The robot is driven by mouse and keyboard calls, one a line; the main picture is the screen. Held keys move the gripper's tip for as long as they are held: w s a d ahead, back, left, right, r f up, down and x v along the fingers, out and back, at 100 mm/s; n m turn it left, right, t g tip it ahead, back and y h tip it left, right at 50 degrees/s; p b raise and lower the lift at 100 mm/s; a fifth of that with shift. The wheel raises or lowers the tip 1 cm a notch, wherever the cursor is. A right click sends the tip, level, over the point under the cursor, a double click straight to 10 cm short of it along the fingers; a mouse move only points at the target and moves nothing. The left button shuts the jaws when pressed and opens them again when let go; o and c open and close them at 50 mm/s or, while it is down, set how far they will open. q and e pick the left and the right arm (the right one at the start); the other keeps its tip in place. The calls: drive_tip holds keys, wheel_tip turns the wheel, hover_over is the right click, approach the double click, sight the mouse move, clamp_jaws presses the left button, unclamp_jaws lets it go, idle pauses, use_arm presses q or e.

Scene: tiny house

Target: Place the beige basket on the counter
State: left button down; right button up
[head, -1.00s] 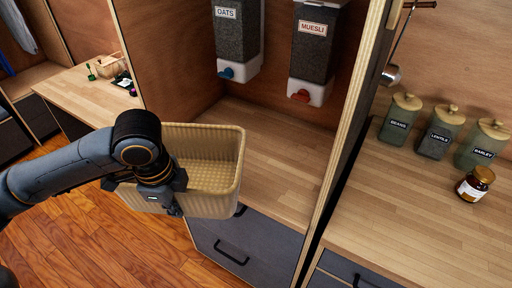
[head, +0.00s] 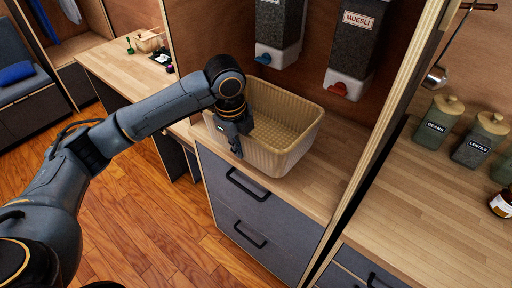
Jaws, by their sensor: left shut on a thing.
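The beige basket (head: 292,148) is an empty, ribbed, open-topped bin in the middle of the head view. It is upright over the wooden counter (head: 318,188), inside the alcove below the dispensers. Its near side is close to the counter's front edge. I cannot tell whether its base touches the counter. My left gripper (head: 238,150) is shut on the basket's near left wall, and the fingers partly hide that wall. My right gripper is not in view.
Two dispensers hang above the counter, one (head: 279,28) with a blue knob and one labelled muesli (head: 351,50). A wooden divider (head: 392,95) stands to the right. Drawers (head: 258,205) lie below. Canisters (head: 438,122) and a jar (head: 501,204) stand on the right-hand counter.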

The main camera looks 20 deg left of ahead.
sight(255, 137)
use_arm(q)
drive_tip(key=w, duration=0.1)
drive_tip(key=w+d, duration=0.1)
drive_tip(key=w, duration=0.1)
drive_tip(key=w+d+p, duration=0.1)
drive_tip(key=w, duration=0.1)
drive_tip(key=shift+w+r, duration=0.2)
drive_tip(key=shift+f, duration=0.65)
drive_tip(key=shift+f+p, duration=0.3)
drive_tip(key=shift+f, duration=0.35)
wheel_tip(255, 137, down, 4)
drive_tip(key=shift+r+p, duration=0.1)
drive_tip(key=shift+p, duration=0.45)
drive_tip(key=shift+w+f+p, duration=0.15)
drive_tip(key=shift+f+p, duration=0.05)
drive_tip(key=shift+p, duration=0.15)
drive_tip(key=shift+d+f, duration=0.1)
drive_tip(key=shift+f, duration=0.1)
drive_tip(key=shift+f, duration=0.1)
